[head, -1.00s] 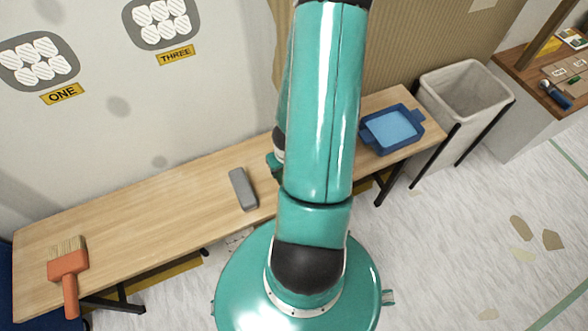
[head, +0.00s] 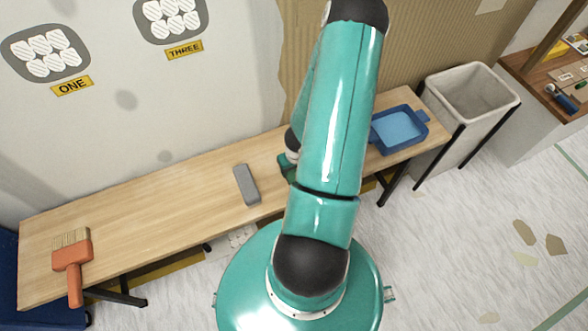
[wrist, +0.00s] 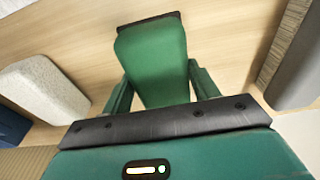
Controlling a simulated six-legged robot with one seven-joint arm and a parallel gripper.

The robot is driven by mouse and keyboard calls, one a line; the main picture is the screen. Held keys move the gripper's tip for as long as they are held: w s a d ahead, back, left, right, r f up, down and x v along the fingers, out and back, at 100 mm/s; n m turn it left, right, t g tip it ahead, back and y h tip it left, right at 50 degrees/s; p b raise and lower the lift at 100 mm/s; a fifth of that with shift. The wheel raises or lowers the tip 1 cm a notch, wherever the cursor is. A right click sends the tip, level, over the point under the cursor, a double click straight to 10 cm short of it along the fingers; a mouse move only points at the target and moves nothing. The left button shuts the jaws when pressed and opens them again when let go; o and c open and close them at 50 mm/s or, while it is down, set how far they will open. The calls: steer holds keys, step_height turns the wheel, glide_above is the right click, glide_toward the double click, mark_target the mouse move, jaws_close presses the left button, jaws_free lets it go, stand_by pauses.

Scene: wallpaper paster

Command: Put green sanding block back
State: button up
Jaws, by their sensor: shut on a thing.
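The green sanding block (wrist: 152,50) is between the two fingers of my gripper (wrist: 158,70) in the wrist view, and the gripper is shut on it. The block's far end has a dark edge, with the wooden bench top (wrist: 220,45) behind it. I cannot tell whether the block touches the bench. In the head view, my arm hides most of the gripper, and a small dark green part (head: 287,167) shows at the bench beside the arm. A grey block (head: 246,184) lies on the bench left of it and also shows at the right of the wrist view (wrist: 298,60).
A speckled pale block (wrist: 42,90) is left of the gripper in the wrist view. On the bench (head: 160,205), an orange brush (head: 72,258) lies at the left and a blue tray (head: 376,136) at the right. A bin (head: 468,92) stands beyond the bench's right end.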

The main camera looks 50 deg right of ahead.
steer(key=o, duration=1)
steer(key=shift+f, duration=0.25)
step_height(320, 180, up, 2)
steer(key=shift+s+r, duration=0.1)
steer(key=shift+r, duration=0.15)
steer(key=shift+d+r, duration=0.1)
steer(key=shift+r, duration=1.4)
step_height(320, 180, up, 8)
steer(key=shift+s+a+r, duration=0.2)
steer(key=shift+s+a, duration=0.05)
steer(key=shift+s, duration=0.2)
